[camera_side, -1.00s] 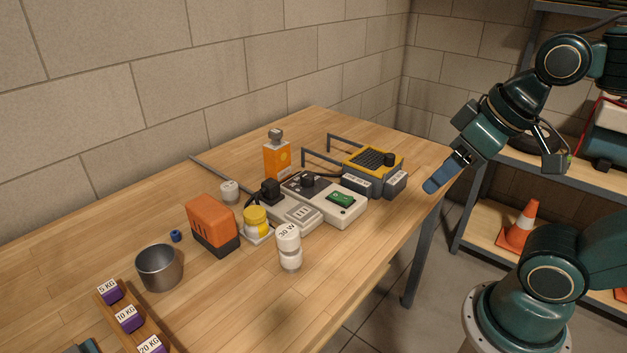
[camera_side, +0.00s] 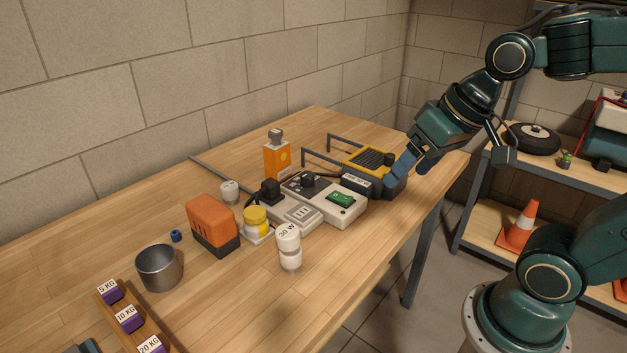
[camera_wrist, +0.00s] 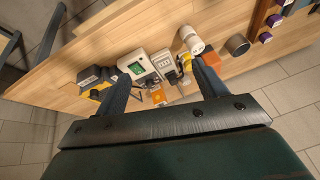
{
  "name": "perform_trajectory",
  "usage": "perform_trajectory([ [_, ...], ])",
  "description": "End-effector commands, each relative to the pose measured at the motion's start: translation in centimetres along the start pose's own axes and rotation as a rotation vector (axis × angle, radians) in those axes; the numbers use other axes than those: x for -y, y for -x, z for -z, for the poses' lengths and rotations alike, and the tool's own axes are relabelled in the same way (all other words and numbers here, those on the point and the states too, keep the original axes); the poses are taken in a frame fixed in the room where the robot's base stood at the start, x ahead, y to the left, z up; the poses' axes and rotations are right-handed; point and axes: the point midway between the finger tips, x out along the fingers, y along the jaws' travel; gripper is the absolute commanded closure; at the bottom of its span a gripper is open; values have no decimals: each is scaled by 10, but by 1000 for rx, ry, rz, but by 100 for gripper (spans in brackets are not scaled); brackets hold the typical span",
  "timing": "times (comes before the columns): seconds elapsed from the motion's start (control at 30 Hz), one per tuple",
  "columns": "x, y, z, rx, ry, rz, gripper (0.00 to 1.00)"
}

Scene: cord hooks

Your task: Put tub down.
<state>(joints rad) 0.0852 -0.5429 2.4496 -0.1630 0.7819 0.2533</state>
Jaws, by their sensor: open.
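Nothing is plainly marked as the tub. A grey open-topped metal tub or cup (camera_side: 160,268) stands upright on the table at the left; the wrist view shows it at the upper right (camera_wrist: 238,45). A small yellow-lidded pot (camera_side: 256,220) sits mid-table, and a white stacked cylinder marked 30 W (camera_side: 289,246) stands near the front edge. My gripper (camera_side: 406,177) is open with nothing between its fingers, above the right end of the table by the yellow-and-grey unit. In the wrist view its fingers (camera_wrist: 160,70) are spread apart.
A wooden rack with labelled purple weights (camera_side: 130,318) is at front left. The back-left tabletop is clear.

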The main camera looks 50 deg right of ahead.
Motion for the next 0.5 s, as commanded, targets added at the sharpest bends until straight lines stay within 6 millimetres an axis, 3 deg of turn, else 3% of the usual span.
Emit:
perform_trajectory([
  [0.5, 21, -77, 57, 146, -509, 185, 29],
])
